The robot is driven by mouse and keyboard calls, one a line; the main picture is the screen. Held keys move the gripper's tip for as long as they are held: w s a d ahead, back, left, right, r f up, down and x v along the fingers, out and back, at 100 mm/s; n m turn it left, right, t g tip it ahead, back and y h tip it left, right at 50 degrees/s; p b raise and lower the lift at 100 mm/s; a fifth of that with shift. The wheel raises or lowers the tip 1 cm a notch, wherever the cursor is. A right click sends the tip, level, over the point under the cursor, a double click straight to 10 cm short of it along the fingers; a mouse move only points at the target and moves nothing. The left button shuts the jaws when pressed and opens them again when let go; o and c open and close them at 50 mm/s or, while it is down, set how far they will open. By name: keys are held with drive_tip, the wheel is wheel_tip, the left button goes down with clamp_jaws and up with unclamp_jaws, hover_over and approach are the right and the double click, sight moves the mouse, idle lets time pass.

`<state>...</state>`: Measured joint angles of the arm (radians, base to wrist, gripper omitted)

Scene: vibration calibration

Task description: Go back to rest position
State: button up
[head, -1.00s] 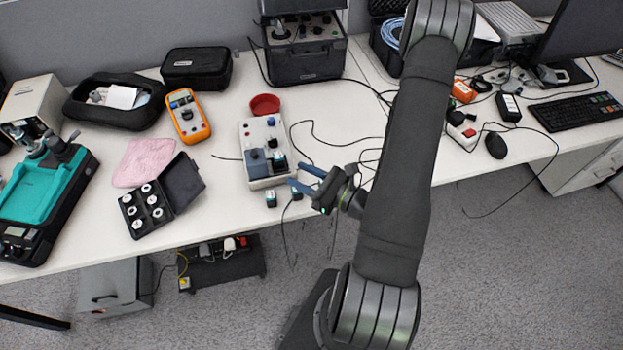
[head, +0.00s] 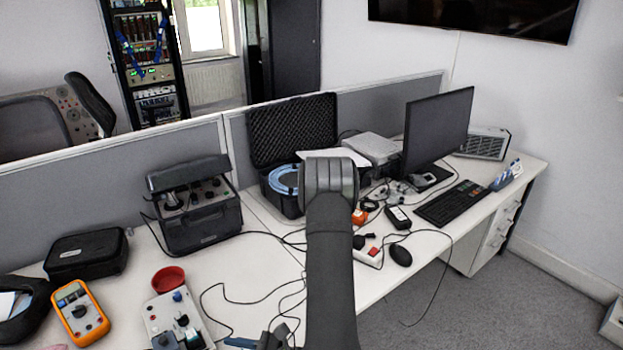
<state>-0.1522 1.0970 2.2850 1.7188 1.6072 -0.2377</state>
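My arm rises through the lower middle of the head view. My gripper (head: 256,342) shows only in part at the bottom edge, just right of the grey control box (head: 176,318) with knobs. One blue-tipped finger is visible there; the rest is cut off by the frame, so its opening cannot be judged. The white table (head: 240,265) lies under and behind the arm.
An orange multimeter (head: 80,312), a red bowl (head: 168,279) and a black case (head: 86,254) stand at the left. A dark instrument case (head: 200,215) is behind. A monitor (head: 438,130), keyboard (head: 452,203) and mouse (head: 400,255) are right. Loose cables cross the table.

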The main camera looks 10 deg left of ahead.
sight(166, 340)
drive_tip(key=shift+a, duration=0.1)
drive_tip(key=shift+a, duration=7.6)
drive_tip(key=d, duration=1.3)
drive_tip(key=shift+a, duration=0.2)
drive_tip(key=shift+a, duration=7.3)
